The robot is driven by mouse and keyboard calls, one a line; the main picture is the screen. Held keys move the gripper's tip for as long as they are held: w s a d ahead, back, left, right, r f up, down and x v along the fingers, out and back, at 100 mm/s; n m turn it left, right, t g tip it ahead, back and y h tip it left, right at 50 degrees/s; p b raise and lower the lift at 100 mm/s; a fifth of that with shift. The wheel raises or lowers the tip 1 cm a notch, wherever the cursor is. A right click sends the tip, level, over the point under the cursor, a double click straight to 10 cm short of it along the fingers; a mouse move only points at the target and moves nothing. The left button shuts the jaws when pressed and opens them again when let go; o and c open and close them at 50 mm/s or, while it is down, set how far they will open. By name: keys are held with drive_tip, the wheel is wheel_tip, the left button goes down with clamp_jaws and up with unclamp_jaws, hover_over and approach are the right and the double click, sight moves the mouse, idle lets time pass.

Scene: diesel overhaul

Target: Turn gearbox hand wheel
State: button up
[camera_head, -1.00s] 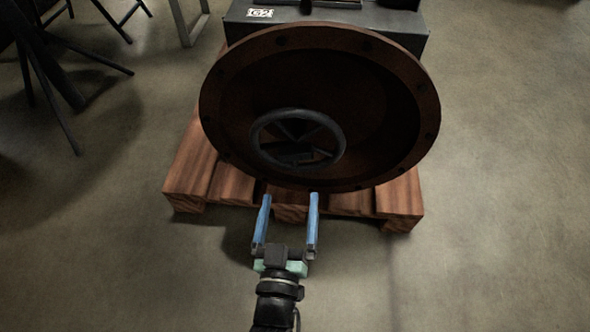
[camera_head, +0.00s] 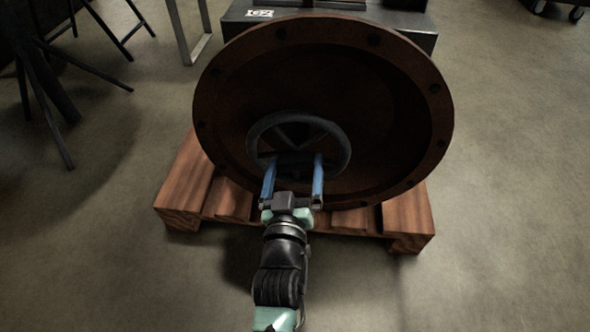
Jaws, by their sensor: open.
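The dark hand wheel (camera_head: 340,137) sits inside the rusty brown bell-shaped gearbox housing (camera_head: 222,75). It is a round rim with spokes, and its lower part is partly hidden by my gripper. My gripper (camera_head: 295,158) is open, with two blue fingers set apart and pointing at the wheel. The fingertips overlap the lower part of the wheel in the picture. I cannot tell whether they touch the rim. Nothing shows held between the fingers.
The housing rests on a wooden pallet (camera_head: 183,190). A grey box (camera_head: 412,22) with a white label stands behind it. Dark stand legs (camera_head: 60,130) and a metal table leg (camera_head: 190,35) are at the left.

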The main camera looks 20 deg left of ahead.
drive_tip(key=shift+w+a, duration=0.1)
drive_tip(key=shift+w, duration=0.15)
clamp_jaws()
idle(0.4)
drive_tip(key=p, duration=0.3)
drive_tip(key=shift+r+n, duration=0.3)
drive_tip(key=shift+r, duration=0.05)
